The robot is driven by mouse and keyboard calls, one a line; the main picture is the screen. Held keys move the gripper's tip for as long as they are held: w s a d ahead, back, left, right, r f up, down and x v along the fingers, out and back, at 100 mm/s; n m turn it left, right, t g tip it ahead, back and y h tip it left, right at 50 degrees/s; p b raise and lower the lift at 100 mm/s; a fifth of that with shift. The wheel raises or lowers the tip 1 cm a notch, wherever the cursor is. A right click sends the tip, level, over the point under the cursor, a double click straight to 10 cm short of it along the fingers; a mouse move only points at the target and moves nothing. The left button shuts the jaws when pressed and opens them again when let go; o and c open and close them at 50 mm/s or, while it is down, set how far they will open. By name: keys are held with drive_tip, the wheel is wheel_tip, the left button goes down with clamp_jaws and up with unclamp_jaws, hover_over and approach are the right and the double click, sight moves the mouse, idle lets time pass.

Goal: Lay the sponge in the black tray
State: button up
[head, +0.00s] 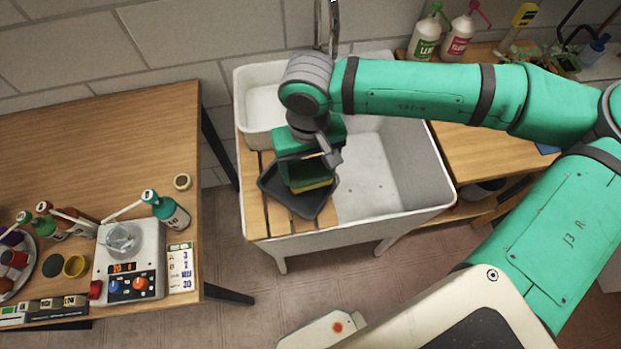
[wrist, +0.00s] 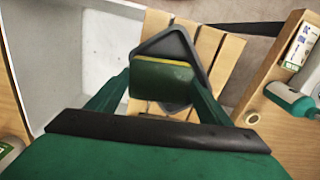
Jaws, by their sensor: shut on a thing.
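The sponge (head: 311,185) is yellow with a green face and is in my gripper (head: 307,172), over the black tray. In the wrist view the sponge (wrist: 162,80) sits between my gripper's two fingers (wrist: 160,92), its yellow edge at the far side. The black tray (head: 309,212) lies on the wooden slats at the left part of the sink. In the wrist view the black tray (wrist: 168,40) shows around and beneath the sponge. I cannot tell whether the sponge touches the tray floor. My wrist hides the back of the tray in the head view.
The slatted board (head: 253,205) spans the white sink (head: 375,165), whose right basin is empty. A wooden table (head: 100,140) with bottles and a mixer device (head: 130,260) stands at left. Two pump bottles (head: 458,40) stand behind the sink at right.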

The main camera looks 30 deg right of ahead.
sight(298, 173)
drive_tip(key=s+d+r+m, duration=0.6)
drive_tip(key=s+r+m, duration=0.1)
drive_tip(key=s+m, duration=0.25)
drive_tip(key=shift+m, duration=0.35)
drive_tip(key=w+a+f, duration=0.1)
drive_tip(key=w, duration=0.1)
drive_tip(key=w+a+f, duration=0.1)
drive_tip(key=w+a, duration=0.1)
drive_tip(key=w+a+f, duration=0.1)
drive_tip(key=w+a, duration=0.1)
drive_tip(key=shift+w+a+f, duration=0.1)
drive_tip(key=shift+w+f, duration=0.25)
drive_tip(key=shift+f, duration=0.05)
drive_tip(key=w+a+f, duration=0.2)
drive_tip(key=f, duration=0.1)
drive_tip(key=w+f, duration=0.1)
drive_tip(key=shift+w+a+f, duration=0.1)
drive_tip(key=shift+a+f, duration=0.2)
drive_tip(key=shift+a, duration=0.1)
drive_tip(key=shift+w+a+f, duration=0.2)
drive_tip(key=shift+w+f, duration=0.05)
drive_tip(key=shift+f, duration=0.15)
drive_tip(key=shift+w+a+f, duration=0.1)
drive_tip(key=shift+w+f, duration=0.05)
drive_tip(key=shift+f, duration=0.85)
drive_tip(key=shift+w+a+f, duration=0.1)
drive_tip(key=shift+w+f, duration=0.05)
drive_tip(key=shift+f, duration=0.8)
drive_tip(key=shift+f, duration=0.15)
drive_tip(key=o, duration=1.1)
